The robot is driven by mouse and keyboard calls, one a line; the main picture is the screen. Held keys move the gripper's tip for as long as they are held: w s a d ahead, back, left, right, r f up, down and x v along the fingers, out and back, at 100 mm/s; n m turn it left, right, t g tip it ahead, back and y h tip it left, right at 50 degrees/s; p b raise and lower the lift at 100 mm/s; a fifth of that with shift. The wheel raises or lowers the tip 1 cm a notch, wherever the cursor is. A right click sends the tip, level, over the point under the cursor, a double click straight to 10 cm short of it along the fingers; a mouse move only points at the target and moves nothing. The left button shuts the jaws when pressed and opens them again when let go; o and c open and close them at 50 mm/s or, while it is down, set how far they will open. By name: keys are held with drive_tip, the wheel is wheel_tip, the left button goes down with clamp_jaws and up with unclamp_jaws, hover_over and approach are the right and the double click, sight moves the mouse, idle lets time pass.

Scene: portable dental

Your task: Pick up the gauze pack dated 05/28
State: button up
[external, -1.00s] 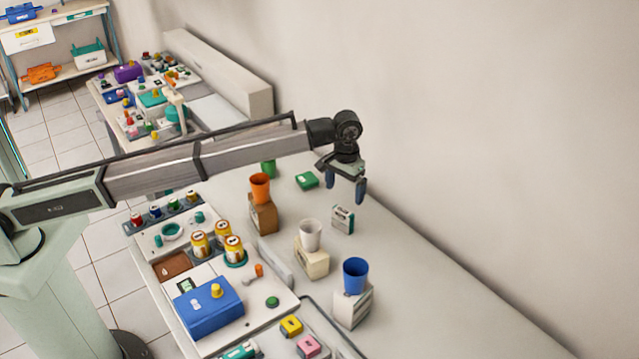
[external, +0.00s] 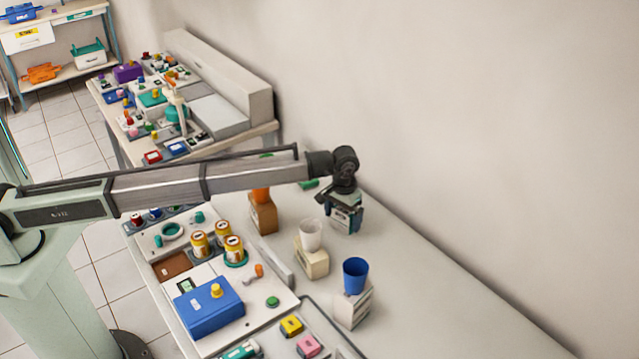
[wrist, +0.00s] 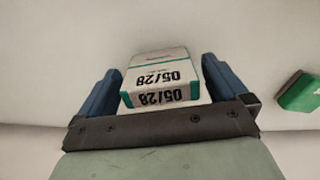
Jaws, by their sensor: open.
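The gauze pack (external: 345,219) is a white box with a teal band, standing on the table near the wall. In the wrist view the pack (wrist: 160,75) shows the date 05/28 on two faces, upside down in the picture. My gripper (external: 345,212) is lowered over it. In the wrist view my gripper's blue fingers (wrist: 160,85) stand on either side of the pack, with a small gap showing at the right. The gripper is open. The lower part of the pack is partly hidden in the external view.
A white cup (external: 311,234) on a cream box and a blue cup (external: 356,274) on a white box stand nearby. An orange cup (external: 260,195) stands on a brown box, partly behind my arm. A green box (wrist: 301,92) lies beside the pack.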

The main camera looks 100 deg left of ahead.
wheel_tip(320, 180, down, 2)
drive_tip(key=shift+f, duration=0.1)
drive_tip(key=c, duration=1)
drive_tip(key=shift+o, duration=0.2)
